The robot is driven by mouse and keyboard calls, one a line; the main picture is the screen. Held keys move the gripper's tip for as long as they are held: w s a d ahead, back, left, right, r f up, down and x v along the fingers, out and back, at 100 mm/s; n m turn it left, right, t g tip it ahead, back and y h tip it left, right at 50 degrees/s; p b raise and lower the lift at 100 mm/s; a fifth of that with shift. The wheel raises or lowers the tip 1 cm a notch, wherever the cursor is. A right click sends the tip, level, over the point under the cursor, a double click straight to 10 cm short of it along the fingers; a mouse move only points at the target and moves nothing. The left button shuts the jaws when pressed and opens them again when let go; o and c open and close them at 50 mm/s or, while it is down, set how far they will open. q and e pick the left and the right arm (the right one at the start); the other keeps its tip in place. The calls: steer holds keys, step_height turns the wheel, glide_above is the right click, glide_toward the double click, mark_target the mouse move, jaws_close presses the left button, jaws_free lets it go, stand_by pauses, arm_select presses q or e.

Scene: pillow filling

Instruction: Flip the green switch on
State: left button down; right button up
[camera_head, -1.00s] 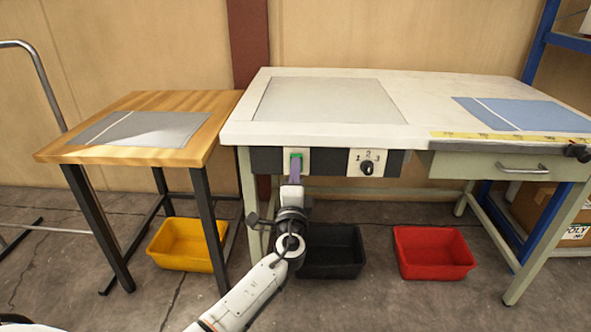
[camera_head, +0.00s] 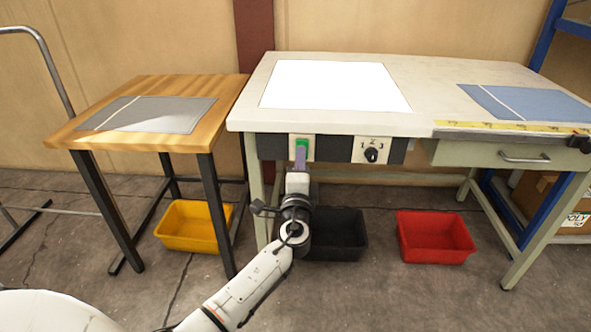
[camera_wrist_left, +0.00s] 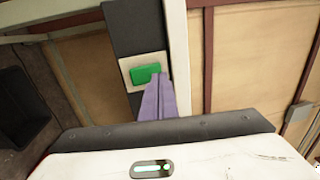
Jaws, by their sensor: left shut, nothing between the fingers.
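The green switch (camera_head: 302,145) sits on a pale plate at the left end of the dark panel under the white table's front edge. It also shows large in the left wrist view (camera_wrist_left: 146,74), bright green. My left gripper (camera_head: 300,160) is shut and empty, its purple fingertips at the lower edge of the switch; whether they touch it I cannot tell. The left wrist view shows the fingers (camera_wrist_left: 158,98) just below and right of the switch. The inset panel (camera_head: 335,86) in the tabletop glows bright white. My right gripper is not in view.
A black rotary knob (camera_head: 371,155) with numbers is right of the switch. A wooden table (camera_head: 150,84) stands left. Yellow (camera_head: 192,243), black (camera_head: 335,251) and red (camera_head: 432,255) bins sit on the floor. A drawer handle (camera_head: 524,159) is at the right.

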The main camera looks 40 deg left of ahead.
arm_select(q)
steer(key=s+d+r+p, duration=0.1)
steer(key=s+d+r, duration=0.1)
steer(key=s+d, duration=0.3)
steer(key=s, duration=0.4)
steer(key=shift+s+d+r, duration=0.15)
steer(key=shift+s+d, duration=0.2)
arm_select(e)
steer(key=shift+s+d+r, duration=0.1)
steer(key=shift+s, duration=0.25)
